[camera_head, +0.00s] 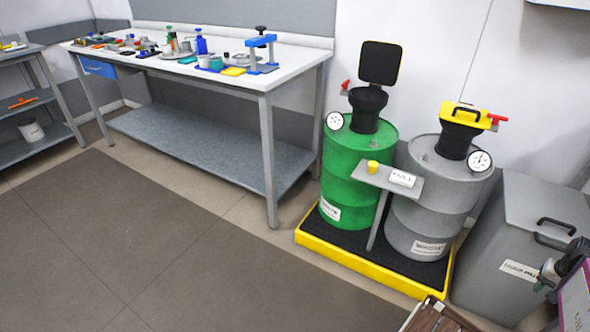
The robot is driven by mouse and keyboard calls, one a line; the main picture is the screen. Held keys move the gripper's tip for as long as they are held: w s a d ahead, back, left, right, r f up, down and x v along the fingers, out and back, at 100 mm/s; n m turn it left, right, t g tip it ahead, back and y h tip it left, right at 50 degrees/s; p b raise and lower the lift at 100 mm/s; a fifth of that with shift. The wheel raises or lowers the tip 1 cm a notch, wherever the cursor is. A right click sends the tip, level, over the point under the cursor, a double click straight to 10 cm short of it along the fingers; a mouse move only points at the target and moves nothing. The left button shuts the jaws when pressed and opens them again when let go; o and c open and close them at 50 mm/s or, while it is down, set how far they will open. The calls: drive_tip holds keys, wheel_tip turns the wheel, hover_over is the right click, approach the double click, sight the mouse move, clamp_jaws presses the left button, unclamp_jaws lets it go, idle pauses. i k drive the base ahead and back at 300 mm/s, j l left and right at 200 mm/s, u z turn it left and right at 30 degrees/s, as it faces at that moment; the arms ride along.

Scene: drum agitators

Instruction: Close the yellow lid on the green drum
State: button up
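The green drum (349,165) stands at the left of a yellow-edged spill tray. A black funnel (367,108) sits on its top. The funnel's lid (380,63) stands open, roughly upright at the back of the funnel. Its dark inner face is toward me, and a thin yellow edge shows at its side. A red handle (345,86) sticks out left of the funnel. No part that I can surely tell as my gripper is in view.
A grey drum (437,195) with a shut yellow lid (467,114) stands to the right. A small shelf (372,173) holds a yellow cup before both drums. The spill tray (350,262) edges the floor. A grey bin (530,235) stands right; floor at left is clear.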

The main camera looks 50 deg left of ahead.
sight(380, 61)
drive_tip(key=j+u, duration=0.15)
drive_tip(key=u, duration=0.25)
drive_tip(key=j+u, duration=0.15)
drive_tip(key=u, duration=0.2)
drive_tip(key=i+j+u, duration=0.1)
drive_tip(key=u, duration=0.3)
drive_tip(key=j+u, duration=0.1)
drive_tip(key=u, duration=0.25)
drive_tip(key=i+j+z, duration=0.1)
drive_tip(key=j, duration=0.6)
drive_tip(key=i+j+z, duration=0.1)
drive_tip(key=j, duration=0.6)
drive_tip(key=i+j+z, duration=0.15)
drive_tip(key=j, duration=0.55)
